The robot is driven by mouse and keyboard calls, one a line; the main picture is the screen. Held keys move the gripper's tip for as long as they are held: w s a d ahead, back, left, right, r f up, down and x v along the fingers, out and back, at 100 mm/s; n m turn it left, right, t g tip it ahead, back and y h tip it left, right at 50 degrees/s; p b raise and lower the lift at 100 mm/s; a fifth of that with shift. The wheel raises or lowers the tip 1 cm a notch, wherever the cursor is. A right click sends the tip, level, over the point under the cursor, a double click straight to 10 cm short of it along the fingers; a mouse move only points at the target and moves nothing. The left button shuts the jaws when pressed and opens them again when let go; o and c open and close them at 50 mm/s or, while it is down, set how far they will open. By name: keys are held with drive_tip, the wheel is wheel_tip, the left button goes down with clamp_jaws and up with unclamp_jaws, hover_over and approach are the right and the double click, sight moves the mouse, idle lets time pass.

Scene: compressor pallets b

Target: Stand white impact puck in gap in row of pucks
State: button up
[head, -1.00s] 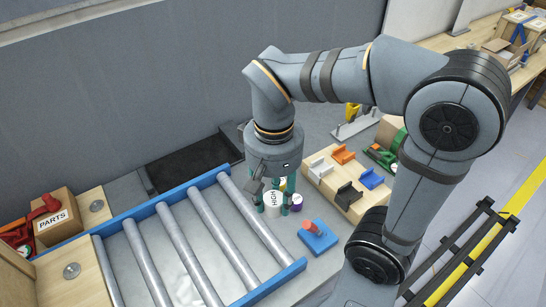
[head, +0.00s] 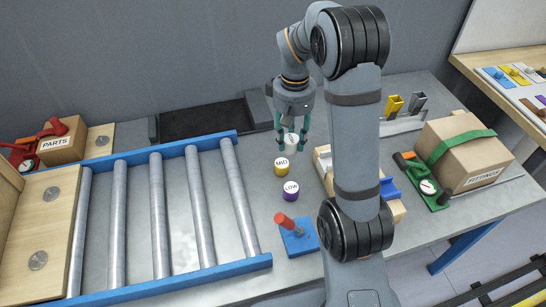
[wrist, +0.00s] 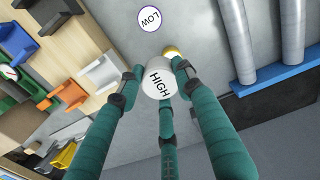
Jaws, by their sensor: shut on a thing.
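My gripper (head: 291,142) is shut on the white puck (head: 290,147), with teal fingers around its sides. The wrist view shows the white puck (wrist: 158,84) between the fingertips, its HIGH label facing the camera. I cannot tell whether its base touches the table. The yellow puck marked MID (head: 281,164) stands just in front of it in the head view. In the wrist view the white puck and a finger hide most of the yellow one (wrist: 172,50). The purple-sided puck marked LOW (head: 291,190) stands nearer the camera, apart from the yellow one, and shows in the wrist view (wrist: 149,18).
A roller conveyor with a blue rail (head: 150,152) lies left of the pucks. A blue block with a red handle (head: 298,240) stands in front. A wooden rack (head: 323,165) is close on the right.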

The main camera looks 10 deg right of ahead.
drive_tip(key=shift+w+d+f, duration=0.25)
drive_tip(key=shift+w+f, duration=0.05)
drive_tip(key=shift+f, duration=0.25)
drive_tip(key=shift+w+d+f, duration=0.2)
drive_tip(key=shift+w+f, duration=0.1)
drive_tip(key=shift+f, duration=0.2)
drive_tip(key=w+a+f+p, duration=0.1)
drive_tip(key=w+f, duration=0.1)
drive_tip(key=w, duration=0.1)
drive_tip(key=w+a+f+p, duration=0.1)
drive_tip(key=w+f, duration=0.1)
drive_tip(key=w, duration=0.2)
drive_tip(key=w+a+f+p, duration=0.1)
drive_tip(key=w+f, duration=0.2)
drive_tip(key=w, duration=0.1)
drive_tip(key=shift+p, duration=0.3)
wheel_tip(320, 180, down, 4)
drive_tip(key=shift+r+p, duration=0.15)
drive_tip(key=shift+p, duration=0.5)
drive_tip(key=shift+f, duration=0.25)
drive_tip(key=shift+f+b, duration=0.15)
drive_tip(key=shift+b, duration=0.15)
drive_tip(key=o, duration=1.3)
